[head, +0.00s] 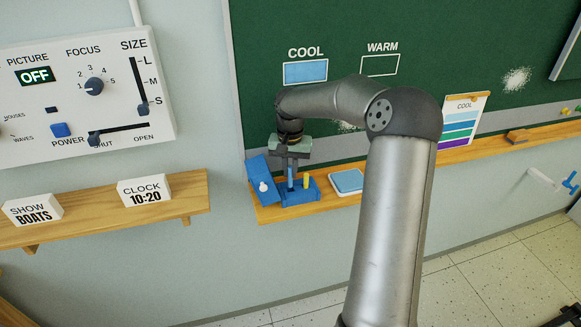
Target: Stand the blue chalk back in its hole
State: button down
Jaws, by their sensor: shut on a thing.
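My gripper (291,162) points down over the left end of the wooden chalk ledge and is shut on the blue chalk (290,177). The chalk is upright, with its lower part showing below the fingers. Its lower end meets the outline of the blue chalk holder (297,197); I cannot tell whether it is inside a hole or just above or in front of one. A yellow chalk (306,182) stands upright in the holder, right of the blue one. The holes themselves are too small to make out.
A tilted blue panel (260,175) with a white knob-like piece (263,186) stands left of the holder. A light blue pad (346,181) lies to its right on the ledge (400,168). The chalkboard (270,40) rises close behind. A colour card (463,121) and brown block (521,136) are further right.

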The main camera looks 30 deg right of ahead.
aim_at(290, 186)
jog(key=shift+f+b, duration=1.05)
jog(key=shift+f, duration=0.7)
jog(key=c, duration=1.4)
grip_release()
jog(key=shift+o, duration=0.2)
jog(key=shift+o, duration=1.2)
jog(key=shift+r, duration=0.15)
jog(key=shift+r+p, duration=2.4)
jog(key=shift+r, duration=1)
